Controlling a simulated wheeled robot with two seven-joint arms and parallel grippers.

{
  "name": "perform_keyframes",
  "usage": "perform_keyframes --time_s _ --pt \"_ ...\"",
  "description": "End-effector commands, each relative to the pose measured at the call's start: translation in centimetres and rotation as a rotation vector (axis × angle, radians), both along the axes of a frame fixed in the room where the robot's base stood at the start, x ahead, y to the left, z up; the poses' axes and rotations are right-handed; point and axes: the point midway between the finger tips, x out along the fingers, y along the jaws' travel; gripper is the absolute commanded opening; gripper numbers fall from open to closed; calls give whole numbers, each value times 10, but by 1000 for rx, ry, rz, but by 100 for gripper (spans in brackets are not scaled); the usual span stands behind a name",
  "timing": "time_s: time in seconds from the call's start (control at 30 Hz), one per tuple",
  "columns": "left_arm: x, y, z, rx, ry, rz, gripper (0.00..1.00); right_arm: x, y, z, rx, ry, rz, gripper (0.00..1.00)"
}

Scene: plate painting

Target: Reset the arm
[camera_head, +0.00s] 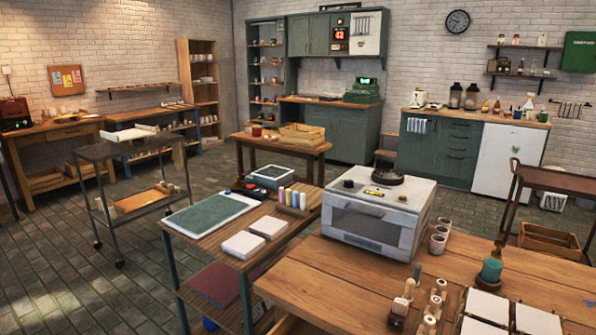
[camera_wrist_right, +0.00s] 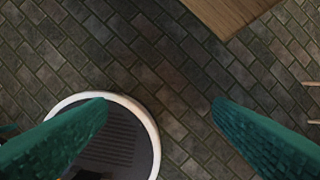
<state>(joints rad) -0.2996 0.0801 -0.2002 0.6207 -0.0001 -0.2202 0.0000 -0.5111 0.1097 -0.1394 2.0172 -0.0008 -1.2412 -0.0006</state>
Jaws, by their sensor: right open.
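My right gripper (camera_wrist_right: 160,103) shows in the right wrist view as two green fingers spread wide apart. Nothing is between them; the grey brick floor (camera_wrist_right: 178,110) lies below. The gripper is open and empty. Neither gripper nor arm shows in the head view. My left gripper is in no view.
A wooden table (camera_head: 320,270) at the front right bears a white oven (camera_head: 372,230), cups, tools and white tiles. A cart (camera_head: 215,255) with a green mat (camera_head: 212,212) stands left of it. A wooden edge (camera_wrist_right: 228,12) shows above the fingers in the wrist view.

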Motion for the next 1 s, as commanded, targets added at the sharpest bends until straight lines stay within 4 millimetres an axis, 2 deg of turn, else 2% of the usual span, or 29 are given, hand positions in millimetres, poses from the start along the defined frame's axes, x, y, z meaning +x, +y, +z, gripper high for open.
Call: perform_keyframes --time_s 0.03,0.17,0.2,0.27,0.4,0.5,0.6,0.73,0.87,1.0 --pt "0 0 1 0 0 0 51 -2 0 -22 -1 15 1 76" --pt "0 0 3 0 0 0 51 -16 -1 -86 -4 45 6 76" --pt "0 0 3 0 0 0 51 -23 -2 -108 -5 55 8 76" --pt "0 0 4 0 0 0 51 -36 -4 -137 -6 69 11 76" --pt "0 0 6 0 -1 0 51 -77 -10 -199 -10 103 19 76" --pt "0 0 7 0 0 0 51 -112 -16 -233 -14 125 24 76" --pt "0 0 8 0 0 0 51 -145 -23 -257 -16 143 28 76" --pt "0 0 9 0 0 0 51 -176 -29 -272 -19 157 33 76" --pt "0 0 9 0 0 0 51 -192 -32 -278 -20 163 35 76" --pt "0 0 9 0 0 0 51 -194 -33 -279 -21 162 36 76"
